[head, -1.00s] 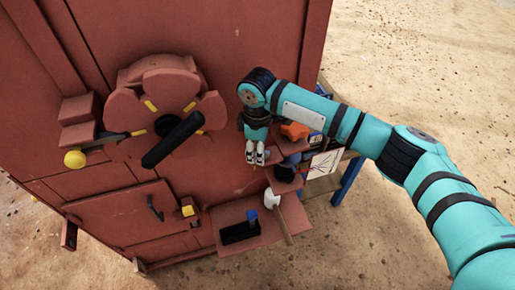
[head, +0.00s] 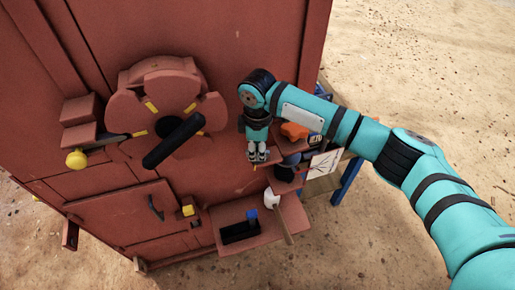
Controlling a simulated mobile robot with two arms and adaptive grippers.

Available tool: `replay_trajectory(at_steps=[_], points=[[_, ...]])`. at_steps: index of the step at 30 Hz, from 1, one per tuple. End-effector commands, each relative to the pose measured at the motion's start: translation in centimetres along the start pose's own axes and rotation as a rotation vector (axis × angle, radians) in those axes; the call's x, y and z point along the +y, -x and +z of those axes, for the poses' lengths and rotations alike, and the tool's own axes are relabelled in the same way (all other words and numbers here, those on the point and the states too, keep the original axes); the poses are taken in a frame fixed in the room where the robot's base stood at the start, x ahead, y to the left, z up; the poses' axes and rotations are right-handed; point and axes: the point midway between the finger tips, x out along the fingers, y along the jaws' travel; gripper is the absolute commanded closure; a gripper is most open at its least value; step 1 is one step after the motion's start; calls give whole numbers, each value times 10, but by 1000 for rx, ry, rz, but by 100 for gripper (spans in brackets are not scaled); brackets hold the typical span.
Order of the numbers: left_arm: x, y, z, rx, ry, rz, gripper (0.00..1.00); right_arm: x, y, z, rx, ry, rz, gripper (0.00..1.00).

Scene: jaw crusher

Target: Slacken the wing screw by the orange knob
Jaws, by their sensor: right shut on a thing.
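The orange knob (head: 294,131) sits on a small ledge at the right side of the red machine face. My right gripper (head: 258,156) points down just left of and below the knob, close to the machine face. Its fingers are shut on a small part, which I take to be the wing screw. The fingers hide most of that part, so its angle cannot be told. My left gripper is not in view.
A red wheel with a black handle (head: 174,141) stands out left of my gripper. Below are a shelf (head: 262,232) with a black and blue item, and a white-headed tool (head: 272,199). A blue-legged table (head: 347,180) stands at right. Sandy ground lies beyond.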

Motion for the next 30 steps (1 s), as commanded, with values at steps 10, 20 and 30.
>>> replay_trajectory(at_steps=[10, 20, 30], points=[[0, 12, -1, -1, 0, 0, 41, 0, 2, -1, 2, 311, 1, 100], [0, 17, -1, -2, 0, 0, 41, 0, 2, -1, 2, 624, 2, 100], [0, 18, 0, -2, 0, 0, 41, 1, 2, -1, 2, 946, 3, 100]])
